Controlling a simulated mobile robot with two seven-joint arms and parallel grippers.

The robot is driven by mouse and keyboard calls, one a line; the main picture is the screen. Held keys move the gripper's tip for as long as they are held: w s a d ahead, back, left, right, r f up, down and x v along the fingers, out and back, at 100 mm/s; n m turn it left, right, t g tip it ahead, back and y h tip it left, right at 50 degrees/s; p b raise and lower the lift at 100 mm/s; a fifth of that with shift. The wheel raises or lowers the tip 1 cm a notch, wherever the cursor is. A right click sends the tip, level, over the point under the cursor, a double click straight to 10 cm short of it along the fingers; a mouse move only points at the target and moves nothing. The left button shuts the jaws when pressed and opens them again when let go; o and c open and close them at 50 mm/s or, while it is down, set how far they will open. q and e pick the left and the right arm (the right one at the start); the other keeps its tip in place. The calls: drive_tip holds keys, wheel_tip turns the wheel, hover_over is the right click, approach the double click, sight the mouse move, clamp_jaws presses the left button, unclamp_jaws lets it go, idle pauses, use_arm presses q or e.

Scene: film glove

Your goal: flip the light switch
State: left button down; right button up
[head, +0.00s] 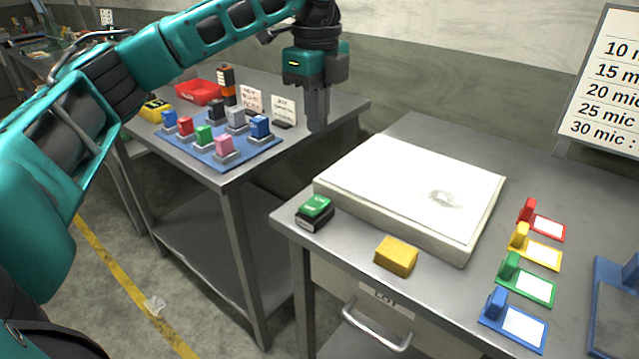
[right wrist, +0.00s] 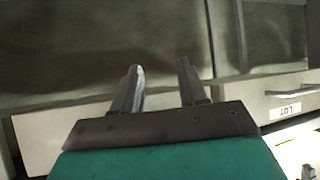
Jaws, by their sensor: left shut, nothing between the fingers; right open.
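A small black block with a green top (head: 315,208) sits at the left front corner of the right table; it looks like a rocker switch, but I cannot tell its position. A white flat box with a pale top (head: 400,185), like a light panel, lies just behind it. My left gripper (head: 317,124) points down, shut and empty, in front of the wall beside the left table's right end. It is apart from the green-topped block, above and behind it in the picture. My right gripper (right wrist: 160,72) is open and empty in the right wrist view, facing a drawer front and a metal surface.
A yellow block (head: 396,256) lies near the right table's front edge. Coloured holders with white cards (head: 526,279) stand at right. The left table carries a blue mat (head: 190,148) with coloured blocks and a red tray (head: 198,92). A gap separates the tables. A drawer handle (head: 376,326) sticks out.

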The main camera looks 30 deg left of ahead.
sight(318, 200)
use_arm(q)
wheel_tip(318, 200, down, 14)
drive_tip(key=shift+f, duration=0.1)
idle(0.5)
drive_tip(key=shift+w+d+f+b, duration=0.1)
drive_tip(key=shift+f+b, duration=0.05)
drive_tip(key=shift+b, duration=0.15)
idle(0.3)
drive_tip(key=shift+s+r+p, duration=0.25)
drive_tip(key=shift+s+p, duration=0.1)
drive_tip(key=shift+s, duration=0.4)
drive_tip(key=shift+r, duration=0.1)
